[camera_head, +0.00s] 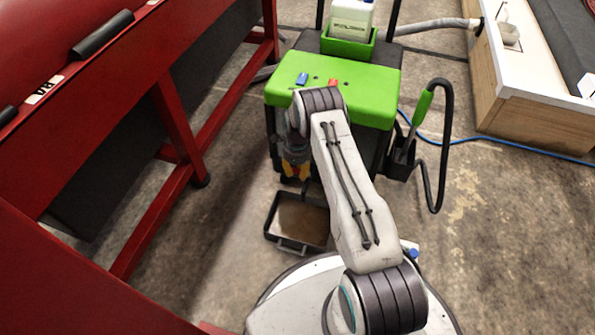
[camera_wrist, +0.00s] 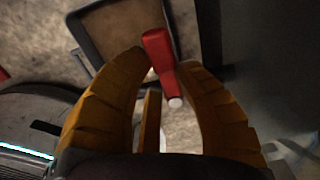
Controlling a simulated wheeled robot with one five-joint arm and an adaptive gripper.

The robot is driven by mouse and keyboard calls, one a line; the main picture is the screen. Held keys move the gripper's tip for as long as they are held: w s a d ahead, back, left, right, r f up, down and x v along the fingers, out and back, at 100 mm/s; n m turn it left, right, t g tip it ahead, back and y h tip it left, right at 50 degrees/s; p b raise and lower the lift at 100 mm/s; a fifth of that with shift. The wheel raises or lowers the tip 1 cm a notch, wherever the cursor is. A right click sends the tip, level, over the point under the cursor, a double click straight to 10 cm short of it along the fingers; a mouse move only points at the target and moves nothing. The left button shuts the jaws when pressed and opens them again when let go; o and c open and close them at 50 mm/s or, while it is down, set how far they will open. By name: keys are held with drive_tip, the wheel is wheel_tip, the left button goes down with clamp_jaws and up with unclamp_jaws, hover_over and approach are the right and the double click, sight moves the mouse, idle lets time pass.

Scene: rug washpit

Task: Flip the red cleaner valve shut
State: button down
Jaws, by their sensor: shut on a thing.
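The red cleaner valve (camera_wrist: 157,50) is a red lever with a pale round end, seen between the fingertips in the wrist view. My gripper (camera_wrist: 164,62), with yellow fingers, is shut on it. In the head view my gripper (camera_head: 295,172) points down at the front of the green-topped cleaner (camera_head: 360,88). There the valve is hidden behind my arm and gripper, and I cannot tell its exact angle from the pipe.
A black tray (camera_head: 282,243) with brownish content lies on the floor below my gripper. A red steel frame (camera_head: 182,135) stands close on the left. Blue and red controls (camera_head: 301,79) sit on the cleaner's top. A black hose (camera_head: 447,150) loops at right.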

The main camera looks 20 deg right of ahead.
sight(297, 172)
drive_tip(key=shift+a, duration=0.1)
drive_tip(key=c, duration=0.8)
unclamp_jaws()
drive_tip(key=shift+w, duration=0.1)
drive_tip(key=shift+c, duration=0.2)
wheel_tip(297, 172, up, 12)
